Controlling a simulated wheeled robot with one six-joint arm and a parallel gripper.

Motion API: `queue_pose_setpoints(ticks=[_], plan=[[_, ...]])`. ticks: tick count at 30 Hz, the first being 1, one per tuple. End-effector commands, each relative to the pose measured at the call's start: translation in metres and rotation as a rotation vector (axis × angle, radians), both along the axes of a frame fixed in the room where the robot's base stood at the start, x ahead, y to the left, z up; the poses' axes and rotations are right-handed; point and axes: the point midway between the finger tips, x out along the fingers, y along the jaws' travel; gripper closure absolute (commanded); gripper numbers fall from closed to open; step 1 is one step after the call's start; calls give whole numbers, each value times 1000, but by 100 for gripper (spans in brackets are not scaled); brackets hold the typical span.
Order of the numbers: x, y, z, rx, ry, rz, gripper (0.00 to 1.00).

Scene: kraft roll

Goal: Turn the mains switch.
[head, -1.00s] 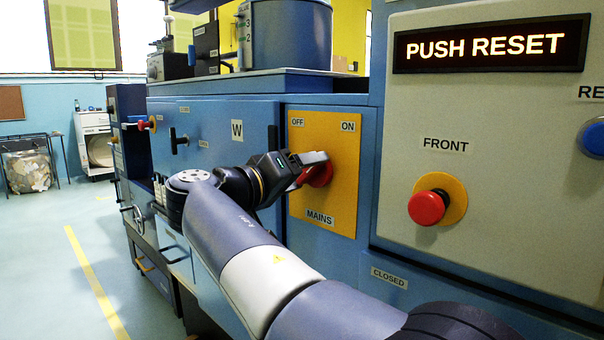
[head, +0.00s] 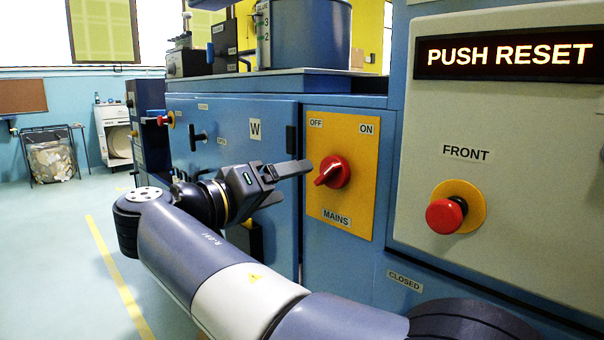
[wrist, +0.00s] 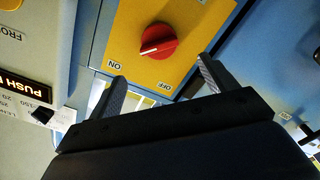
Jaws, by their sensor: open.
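The mains switch is a red knob (head: 332,171) with a pale line on its grip, on a yellow plate (head: 352,208) marked OFF, ON and MAINS. In the head view the grip slants from lower left to upper right, its upper end roughly towards ON. The red knob (wrist: 158,41) is fully uncovered in the wrist view, where its pale line points roughly towards the ON label. My gripper (head: 294,182) is open and empty, just left of the knob and apart from it. In the wrist view my gripper (wrist: 161,70) has its fingers spread below the knob.
A lit display (head: 508,55) reads PUSH RESET. A red FRONT push button (head: 446,214) stands out right of the plate. A blue cabinet door (head: 235,135) with a dark handle lies behind my gripper. Open floor (head: 60,250) is at the left.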

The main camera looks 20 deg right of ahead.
Motion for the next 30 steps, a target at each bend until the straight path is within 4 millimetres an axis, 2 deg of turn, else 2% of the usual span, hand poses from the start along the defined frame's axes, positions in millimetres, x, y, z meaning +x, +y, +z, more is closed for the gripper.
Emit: queue_pose_setpoints(ticks=[6,19,23,30], plan=[[-7,17,0,0,1,1,20],[-7,17,0,-1,0,-1,20],[-4,9,-1,0,0,-3,20],[10,-26,-2,0,-1,-5,20]])
